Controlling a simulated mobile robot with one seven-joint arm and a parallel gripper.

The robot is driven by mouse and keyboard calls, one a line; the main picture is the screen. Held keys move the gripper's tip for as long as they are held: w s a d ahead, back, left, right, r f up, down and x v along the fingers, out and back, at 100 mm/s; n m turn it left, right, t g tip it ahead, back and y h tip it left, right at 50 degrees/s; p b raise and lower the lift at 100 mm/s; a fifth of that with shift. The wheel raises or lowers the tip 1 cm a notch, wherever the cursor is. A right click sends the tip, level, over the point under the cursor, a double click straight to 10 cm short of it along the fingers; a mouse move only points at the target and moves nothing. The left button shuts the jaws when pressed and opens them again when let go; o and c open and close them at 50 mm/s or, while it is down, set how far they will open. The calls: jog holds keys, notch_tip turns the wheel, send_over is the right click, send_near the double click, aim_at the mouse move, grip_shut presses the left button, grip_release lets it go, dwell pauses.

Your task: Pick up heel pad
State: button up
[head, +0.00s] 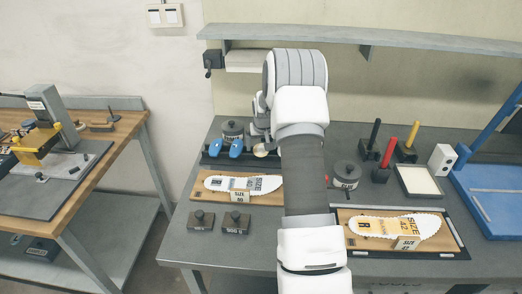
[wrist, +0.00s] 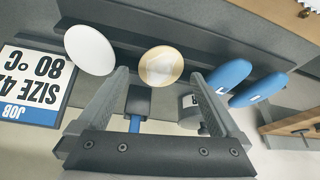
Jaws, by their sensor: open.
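Pads stand in a row along a dark rack (wrist: 215,68) in the wrist view. A round cream pad with a paler middle (wrist: 161,66) lies between my fingertips as seen there; it also shows in the head view (head: 261,151). A plain white oval pad (wrist: 90,50) is to its left and two blue pads (wrist: 229,76) (wrist: 256,87) to its right. No pad is labelled as the heel pad. My gripper (wrist: 160,76) is open and empty, its fingers either side of the cream pad; contact cannot be told. In the head view my arm hides part of the rack.
A job card (wrist: 35,82) reads size 42, 80°C. Two trays with white insoles (head: 211,184) (head: 372,224) lie on the grey bench. Dark weights (head: 201,221), a round canister (head: 346,175), colored-handled tools (head: 387,147) and a blue frame (head: 487,200) stand around. A shelf (head: 400,41) hangs above.

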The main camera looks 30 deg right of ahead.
jog(key=shift+w+f, duration=0.15)
jog(key=shift+f, duration=0.2)
jog(key=shift+c, duration=0.2)
jog(key=c, duration=1.2)
jog(key=shift+r, duration=0.1)
